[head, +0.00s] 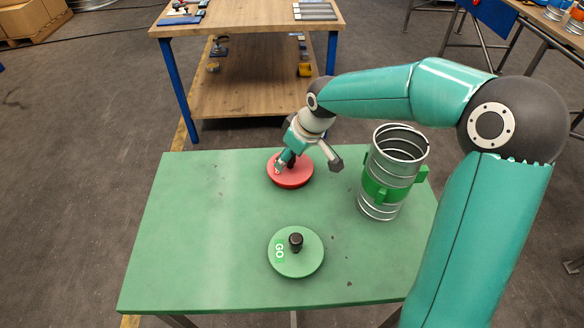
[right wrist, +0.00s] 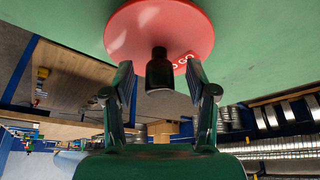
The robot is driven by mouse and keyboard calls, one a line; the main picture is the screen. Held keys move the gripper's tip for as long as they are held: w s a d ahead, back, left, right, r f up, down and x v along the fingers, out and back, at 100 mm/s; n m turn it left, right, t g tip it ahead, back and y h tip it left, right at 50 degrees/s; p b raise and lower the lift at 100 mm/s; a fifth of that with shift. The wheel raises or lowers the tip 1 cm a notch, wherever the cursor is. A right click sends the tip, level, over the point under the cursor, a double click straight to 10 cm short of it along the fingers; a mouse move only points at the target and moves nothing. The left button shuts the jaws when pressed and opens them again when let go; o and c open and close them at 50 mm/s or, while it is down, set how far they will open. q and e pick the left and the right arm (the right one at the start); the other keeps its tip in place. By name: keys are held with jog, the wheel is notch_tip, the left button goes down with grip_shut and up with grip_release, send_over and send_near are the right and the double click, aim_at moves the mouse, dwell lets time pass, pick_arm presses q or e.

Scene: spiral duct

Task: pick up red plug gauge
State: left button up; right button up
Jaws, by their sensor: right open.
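The red plug gauge (head: 296,181) is a flat red disc with a black knob, lying near the far edge of the green table. In the right wrist view the red disc (right wrist: 135,38) shows part of a white label ending in "GO". Its black knob (right wrist: 159,72) stands between my right gripper's fingers. My right gripper (head: 286,163) is over the disc in the head view. In the wrist view its two fingers (right wrist: 159,80) are open on either side of the knob, with visible gaps. My left gripper is not in view.
A green plug gauge (head: 296,266) marked "GO" lies nearer on the green table (head: 190,230). A silver spiral duct (head: 379,208) with a green band stands upright at the right. The table's left side is clear. A wooden workbench (head: 245,100) stands behind.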

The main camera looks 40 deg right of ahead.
grip_shut()
jog(key=shift+r, duration=0.1)
dwell(0.4)
notch_tip(320, 180, up, 19)
jog(key=p, duration=0.1)
jog(key=s+d+r+m+h+p, duration=0.1)
jog(key=s+d+r+m, duration=0.2)
jog(key=s+d, duration=0.3)
jog(key=s+d+r+m+h+p, duration=0.1)
jog(key=s+d+r+m+p, duration=0.1)
jog(key=s, duration=1.1)
jog(key=shift+d+r+m+p, duration=0.3)
jog(key=shift+d+r+m, duration=0.2)
jog(key=shift+d+r, duration=1.15)
jog(key=shift+d+f, duration=0.2)
jog(key=shift+f, duration=0.1)
